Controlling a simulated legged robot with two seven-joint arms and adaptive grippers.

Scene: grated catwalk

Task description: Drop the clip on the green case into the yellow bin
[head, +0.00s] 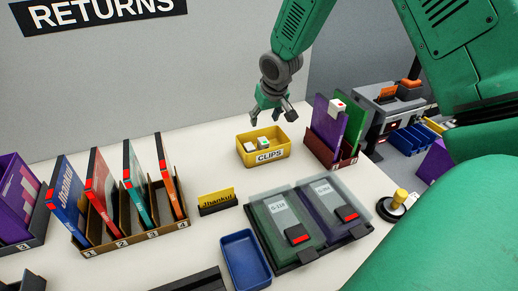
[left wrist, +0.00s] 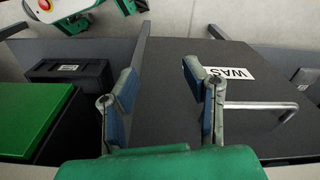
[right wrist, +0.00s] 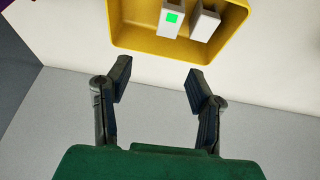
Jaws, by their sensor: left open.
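The yellow bin (head: 247,160), labelled CLIPS, stands on the white table and holds two pale clips. In the right wrist view, one clip (right wrist: 171,18) has a green square and the other (right wrist: 204,22) is plain grey on the sides I see. My right gripper (head: 272,112) is open and empty just above and behind the bin; its spread fingers also show in the right wrist view (right wrist: 157,72). My left gripper (left wrist: 158,75) is open and empty.
A black tray (head: 285,268) holds flat green and purple cases under clear covers. A blue tray (head: 244,262) lies beside it. A rack (head: 135,235) of upright cases stands left. A brass-knobbed stamp (head: 392,206) is right. The left wrist view shows a dark bin labelled WAS (left wrist: 240,85).

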